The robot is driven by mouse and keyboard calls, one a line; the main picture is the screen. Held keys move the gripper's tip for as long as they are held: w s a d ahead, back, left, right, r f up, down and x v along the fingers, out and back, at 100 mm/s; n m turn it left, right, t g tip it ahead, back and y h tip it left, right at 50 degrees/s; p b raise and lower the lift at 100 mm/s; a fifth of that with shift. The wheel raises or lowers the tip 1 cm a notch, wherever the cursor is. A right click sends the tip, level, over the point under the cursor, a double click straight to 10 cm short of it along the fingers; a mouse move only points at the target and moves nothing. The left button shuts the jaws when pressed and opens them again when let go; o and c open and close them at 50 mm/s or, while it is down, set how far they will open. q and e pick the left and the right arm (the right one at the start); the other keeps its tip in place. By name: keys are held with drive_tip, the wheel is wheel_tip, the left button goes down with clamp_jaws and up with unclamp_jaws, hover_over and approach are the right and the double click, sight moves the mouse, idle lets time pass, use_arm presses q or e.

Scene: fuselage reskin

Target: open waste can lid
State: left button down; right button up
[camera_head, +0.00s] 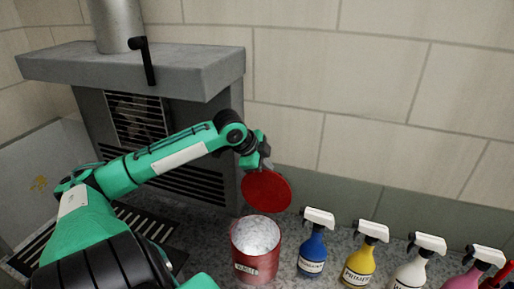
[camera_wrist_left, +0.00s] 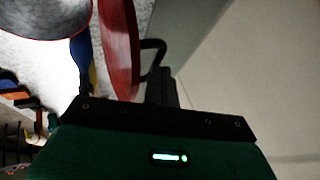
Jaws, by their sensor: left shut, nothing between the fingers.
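The red waste can (camera_head: 255,265) stands on the speckled surface with a label on its front. Its mouth is uncovered and shows a greyish-white inside; part of it also shows in the wrist view (camera_wrist_left: 45,15). The round red lid (camera_head: 266,191) is up, tilted steeply behind and above the can's mouth. In the wrist view the lid (camera_wrist_left: 120,45) appears nearly edge-on, with a dark loop handle (camera_wrist_left: 153,47) on its outer side. My left gripper (camera_head: 265,164) is shut and empty, at the lid's upper edge by the handle. Whether it touches the handle is unclear. My right gripper is out of view.
Spray bottles stand in a row right of the can: blue (camera_head: 312,250), yellow (camera_head: 359,265), white (camera_head: 410,272) and pink (camera_head: 462,280). A grey hooded unit with slatted vents (camera_head: 130,65) stands behind my left arm. The tiled wall closes off the back.

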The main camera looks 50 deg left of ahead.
use_arm(q)
drive_tip(key=s+a+r+b, duration=0.1)
drive_tip(key=s+b, duration=0.1)
drive_tip(key=s, duration=0.4)
drive_tip(key=s+a+r+b, duration=0.1)
drive_tip(key=s+b, duration=0.2)
drive_tip(key=s, duration=0.4)
drive_tip(key=shift+s+a+r+b, duration=0.25)
drive_tip(key=shift+s+a+b, duration=0.05)
drive_tip(key=shift+b, duration=0.05)
